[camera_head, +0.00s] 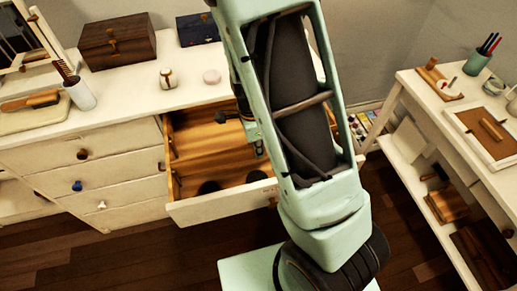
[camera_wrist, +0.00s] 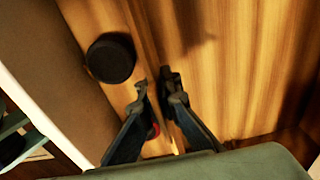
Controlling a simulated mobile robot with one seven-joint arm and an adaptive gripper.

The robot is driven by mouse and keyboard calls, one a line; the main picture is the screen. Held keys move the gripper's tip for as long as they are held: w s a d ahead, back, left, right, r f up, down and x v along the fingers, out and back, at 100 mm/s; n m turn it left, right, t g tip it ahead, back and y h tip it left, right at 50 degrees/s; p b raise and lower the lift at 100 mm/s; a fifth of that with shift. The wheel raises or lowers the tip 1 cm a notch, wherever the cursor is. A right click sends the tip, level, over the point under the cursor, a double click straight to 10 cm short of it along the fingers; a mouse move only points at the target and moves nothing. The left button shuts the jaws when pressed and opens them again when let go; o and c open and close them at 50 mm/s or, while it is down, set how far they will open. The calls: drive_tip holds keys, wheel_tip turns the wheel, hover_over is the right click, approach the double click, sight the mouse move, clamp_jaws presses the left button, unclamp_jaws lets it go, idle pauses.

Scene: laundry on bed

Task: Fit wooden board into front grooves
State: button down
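The wooden board (camera_wrist: 152,50) shows in the wrist view as a narrow upright strip, running from the top edge down between my fingers. My gripper (camera_wrist: 156,82) has one dark finger on each side of it, tips close together, and looks shut on the board. In the head view my arm covers most of my gripper, over the open top drawer (camera_head: 222,207). The drawer has a wood-grain inside. I cannot make out the front grooves or whether the board's ends sit in them.
A black round object (camera_wrist: 111,58) lies in the drawer beside the board. The white dresser top (camera_head: 130,98) holds a brown box (camera_head: 117,42), a small jar (camera_head: 168,78) and a brush cup (camera_head: 80,94). A white table (camera_head: 440,98) stands at the right.

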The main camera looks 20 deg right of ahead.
drive_tip(key=shift+f+b, duration=1.25)
drive_tip(key=shift+f, duration=0.6)
drive_tip(key=c, duration=2.1)
unclamp_jaws()
drive_tip(key=shift+r, duration=0.1)
drive_tip(key=r, duration=0.8)
drive_tip(key=a+r, duration=0.1)
drive_tip(key=r, duration=0.3)
